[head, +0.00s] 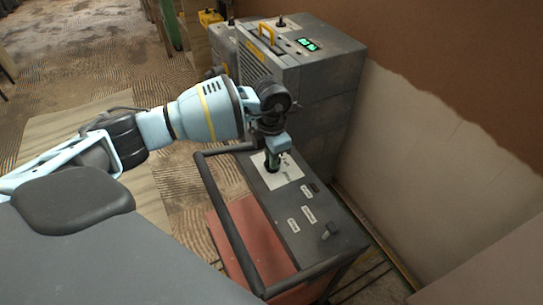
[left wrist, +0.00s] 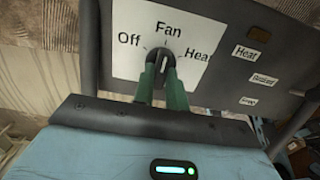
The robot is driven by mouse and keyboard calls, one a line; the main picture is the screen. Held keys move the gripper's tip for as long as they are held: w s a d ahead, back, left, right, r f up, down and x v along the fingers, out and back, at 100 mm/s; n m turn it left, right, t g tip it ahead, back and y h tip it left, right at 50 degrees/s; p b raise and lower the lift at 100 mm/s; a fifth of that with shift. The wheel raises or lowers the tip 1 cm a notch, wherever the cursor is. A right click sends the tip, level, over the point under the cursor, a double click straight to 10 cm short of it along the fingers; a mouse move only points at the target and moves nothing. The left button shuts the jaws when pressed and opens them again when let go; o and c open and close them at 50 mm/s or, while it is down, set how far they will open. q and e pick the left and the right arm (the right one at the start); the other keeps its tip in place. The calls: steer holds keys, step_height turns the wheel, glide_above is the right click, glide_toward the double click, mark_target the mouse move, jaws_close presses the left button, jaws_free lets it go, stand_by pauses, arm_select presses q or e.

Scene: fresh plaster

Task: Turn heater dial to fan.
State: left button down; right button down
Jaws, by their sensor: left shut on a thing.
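The heater dial (left wrist: 163,57) is a dark round knob on a white plate (left wrist: 205,50) marked Off at left, Fan at top and Heat at right. Its pale mark points roughly up towards Fan; I cannot tell its exact angle. My left gripper (left wrist: 162,80) is shut on the dial, with one green finger on each side. In the head view, my left gripper (head: 274,163) reaches down to the white plate (head: 288,173) on the grey panel and hides most of the dial. My right gripper is not in view.
The panel (head: 270,198) carries several small labels and a grey knob (head: 328,231) at its near end. A dark rail (head: 226,220) runs along its left side. A tall grey heater cabinet (head: 318,90) stands behind, and a wall (head: 430,150) closes off the right.

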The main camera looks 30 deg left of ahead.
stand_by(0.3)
arm_select(q)
steer(key=c, duration=1.4)
jaws_free()
steer(key=shift+c, duration=0.2)
steer(key=shift+r, duration=0.1)
steer(key=shift+r, duration=3.85)
